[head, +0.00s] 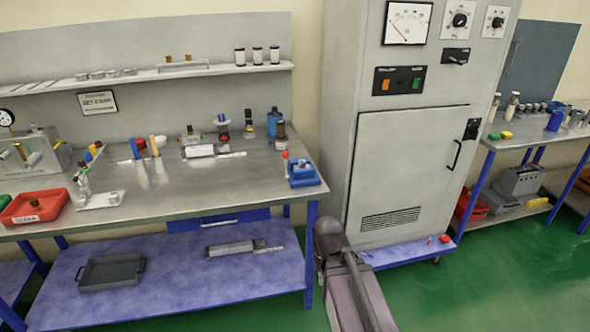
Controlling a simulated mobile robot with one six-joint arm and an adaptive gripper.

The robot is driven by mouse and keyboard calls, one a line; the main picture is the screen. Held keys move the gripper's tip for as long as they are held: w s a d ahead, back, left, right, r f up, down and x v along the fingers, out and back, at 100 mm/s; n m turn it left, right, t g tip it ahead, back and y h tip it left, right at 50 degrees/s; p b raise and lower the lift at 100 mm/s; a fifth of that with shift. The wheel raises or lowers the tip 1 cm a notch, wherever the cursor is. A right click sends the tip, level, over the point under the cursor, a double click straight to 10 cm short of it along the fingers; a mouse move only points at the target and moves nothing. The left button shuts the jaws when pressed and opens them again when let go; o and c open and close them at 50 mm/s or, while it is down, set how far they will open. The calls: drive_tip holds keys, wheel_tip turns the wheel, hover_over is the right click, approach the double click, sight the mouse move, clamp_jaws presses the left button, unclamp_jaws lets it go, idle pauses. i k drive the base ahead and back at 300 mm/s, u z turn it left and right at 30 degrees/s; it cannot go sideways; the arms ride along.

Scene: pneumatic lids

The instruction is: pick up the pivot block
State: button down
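I cannot tell for certain which part is the pivot block; the parts are small at this distance. On the workbench (235,180) stand a white-based fixture with an upright stem (100,198), a blue block with a red-topped pin (302,172) at the right edge, and a silver cylinder (200,151) lying near the back. A grey metal assembly with a rod (232,248) lies on the lower shelf. Part of my arm shows at the bottom centre, in front of the cabinet. My gripper's fingers cannot be seen.
A red bin (35,207) is at the bench's left, and a dark tray (112,272) is on the lower shelf. A tall grey cabinet (408,170) stands right of the bench. Another bench (540,135) is at far right. Green floor (500,275) is open at lower right.

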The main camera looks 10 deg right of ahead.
sight(301, 163)
drive_tip(key=z, duration=0.2)
drive_tip(key=i, duration=0.9)
drive_tip(key=z, duration=1.4)
